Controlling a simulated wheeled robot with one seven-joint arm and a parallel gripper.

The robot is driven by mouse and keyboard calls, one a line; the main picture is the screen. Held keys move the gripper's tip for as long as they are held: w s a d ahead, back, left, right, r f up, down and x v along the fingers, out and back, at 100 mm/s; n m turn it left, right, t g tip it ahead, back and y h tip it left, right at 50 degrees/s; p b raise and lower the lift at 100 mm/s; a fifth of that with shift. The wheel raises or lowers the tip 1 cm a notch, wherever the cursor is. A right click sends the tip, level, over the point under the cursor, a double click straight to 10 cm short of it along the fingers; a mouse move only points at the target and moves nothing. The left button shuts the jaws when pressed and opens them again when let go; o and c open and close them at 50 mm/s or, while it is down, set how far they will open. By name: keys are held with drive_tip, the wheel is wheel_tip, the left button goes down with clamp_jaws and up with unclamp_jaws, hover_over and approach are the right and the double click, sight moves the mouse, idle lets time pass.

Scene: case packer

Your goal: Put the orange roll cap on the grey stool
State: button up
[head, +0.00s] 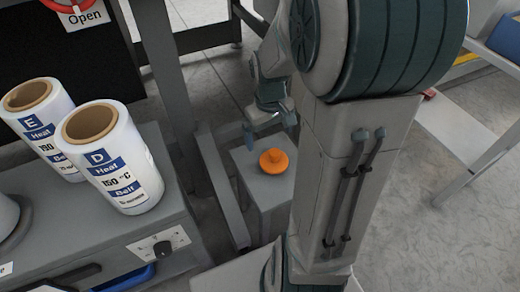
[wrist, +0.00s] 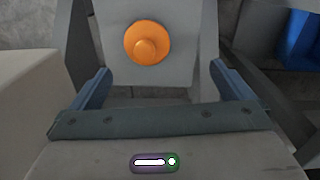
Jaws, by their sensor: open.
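The orange roll cap (head: 273,160) lies on top of the grey stool (head: 253,182), with its round knob facing up. In the wrist view the cap (wrist: 147,42) sits on the stool's top (wrist: 185,62), beyond the fingertips. My gripper (head: 270,134) is above and behind the cap in the head view, apart from it. In the wrist view its two blue fingers (wrist: 157,82) are spread wide with nothing between them. The right part of the stool is hidden behind my arm in the head view.
A grey machine (head: 105,235) with a dial stands on the left, bearing two white labelled rolls marked E (head: 45,130) and D (head: 112,165). Grey frame legs (head: 213,165) stand close to the stool's left side.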

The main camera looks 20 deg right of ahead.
drive_tip(key=s+a+r+m+t, duration=0.1)
drive_tip(key=s+a+r, duration=0.4)
drive_tip(key=s+a, duration=0.4)
drive_tip(key=shift+s+a, duration=0.2)
drive_tip(key=shift+s, duration=0.35)
